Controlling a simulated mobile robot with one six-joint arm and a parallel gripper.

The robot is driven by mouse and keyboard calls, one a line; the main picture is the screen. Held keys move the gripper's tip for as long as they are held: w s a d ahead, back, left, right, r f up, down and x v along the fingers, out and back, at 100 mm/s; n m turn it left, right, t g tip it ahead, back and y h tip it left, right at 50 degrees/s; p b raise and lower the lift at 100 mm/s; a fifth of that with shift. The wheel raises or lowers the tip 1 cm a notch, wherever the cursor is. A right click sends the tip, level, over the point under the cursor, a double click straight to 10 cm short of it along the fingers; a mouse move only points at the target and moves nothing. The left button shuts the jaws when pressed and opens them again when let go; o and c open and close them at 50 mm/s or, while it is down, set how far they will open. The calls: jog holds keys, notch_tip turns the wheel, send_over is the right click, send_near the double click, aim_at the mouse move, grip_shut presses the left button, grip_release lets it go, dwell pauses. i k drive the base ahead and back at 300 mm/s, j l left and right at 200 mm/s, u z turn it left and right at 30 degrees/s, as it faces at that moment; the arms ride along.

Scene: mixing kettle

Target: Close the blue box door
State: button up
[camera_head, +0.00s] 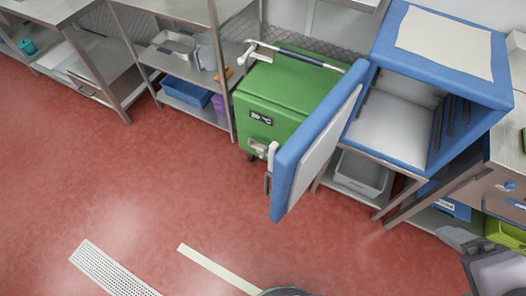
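The blue box (480,85) stands on a steel table at the upper right, with a light panel on its top. Its front is open and its pale interior shows, with dark rails on the right inner wall. The blue door (291,172) is hinged on the box's left side and stands wide open, swung out toward the camera. My gripper is not clearly visible; a grey shape at the bottom right corner may be part of my arm.
A green wheeled container (285,88) stands behind the door. Steel shelves (180,75) line the back left, holding a blue bin (186,93). A grey bin (361,174) sits below the box. A floor grate (110,270) lies lower left. The red floor (160,185) is clear in front.

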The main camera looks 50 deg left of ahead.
aim_at(297, 163)
jog(key=j+u, duration=0.1)
jog(key=j, duration=0.55)
jog(key=i+j+u, duration=0.1)
jog(key=j, duration=0.55)
jog(key=i+j+u, duration=0.1)
jog(key=j, duration=0.55)
